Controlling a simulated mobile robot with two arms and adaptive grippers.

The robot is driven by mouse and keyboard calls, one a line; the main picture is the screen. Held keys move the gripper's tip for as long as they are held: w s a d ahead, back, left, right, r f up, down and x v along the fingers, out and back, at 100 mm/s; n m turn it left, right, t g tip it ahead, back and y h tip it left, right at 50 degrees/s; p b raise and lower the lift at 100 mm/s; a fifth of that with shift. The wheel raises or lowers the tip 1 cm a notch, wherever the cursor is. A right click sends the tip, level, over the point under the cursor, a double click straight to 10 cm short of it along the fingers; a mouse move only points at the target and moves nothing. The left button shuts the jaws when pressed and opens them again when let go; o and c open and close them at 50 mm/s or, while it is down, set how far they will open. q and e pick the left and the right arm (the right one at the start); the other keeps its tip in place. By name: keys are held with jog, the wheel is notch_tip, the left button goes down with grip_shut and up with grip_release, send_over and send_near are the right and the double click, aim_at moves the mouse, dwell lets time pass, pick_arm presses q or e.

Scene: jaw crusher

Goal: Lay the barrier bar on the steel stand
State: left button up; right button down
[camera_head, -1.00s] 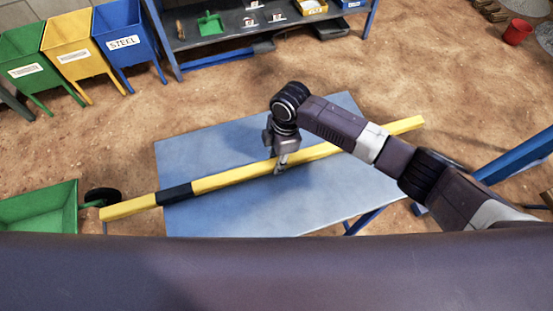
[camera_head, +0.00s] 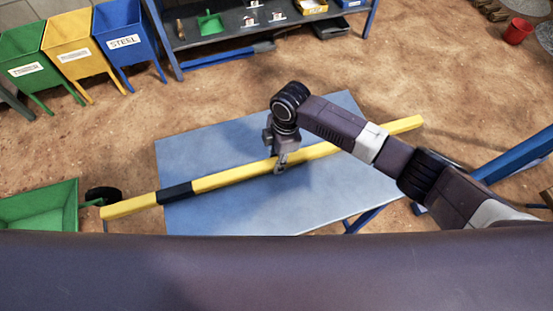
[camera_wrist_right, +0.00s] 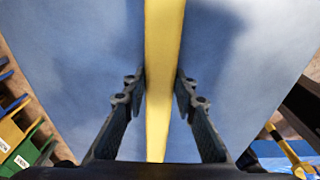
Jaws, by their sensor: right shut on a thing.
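The barrier bar (camera_head: 238,178), long and yellow with a black band, slants across the blue-grey top of a steel stand (camera_head: 210,150) in the head view. Both its ends reach past the top. I cannot tell whether it touches the top. My right gripper (camera_head: 280,166) comes down from above and is shut on the bar right of the black band. In the right wrist view the bar (camera_wrist_right: 163,60) runs between the two fingers of my right gripper (camera_wrist_right: 160,90), with the blue surface behind it. My left gripper is not in view.
Green, yellow (camera_head: 72,52) and blue (camera_head: 122,40) bins stand at the back left, beside a dark workbench (camera_head: 230,28). A green wheelbarrow-like tray (camera_head: 40,205) is near the bar's left end. A blue beam (camera_head: 515,155) is at right. A red bucket (camera_head: 517,32) stands far right.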

jog(key=shift+s+f, duration=0.1)
jog(key=shift+f, duration=0.05)
jog(key=c, duration=1.5)
grip_release()
jog(key=shift+w+d+r+p, duration=0.1)
jog(key=shift+d+r+p, duration=0.1)
jog(key=shift+r+p, duration=1.2)
jog(key=shift+w+d+r+p, duration=0.1)
jog(key=shift+d+r+p, duration=0.05)
jog(key=shift+r+p, duration=1.25)
jog(key=shift+d+r+p, duration=0.2)
jog(key=shift+r+p, duration=1.1)
jog(key=shift+r, duration=0.2)
notch_tip(320, 180, up, 2)
jog(key=shift+d+r+p, duration=0.15)
jog(key=shift+r+p, duration=0.05)
jog(key=shift+p, duration=0.3)
notch_tip(320, 180, up, 6)
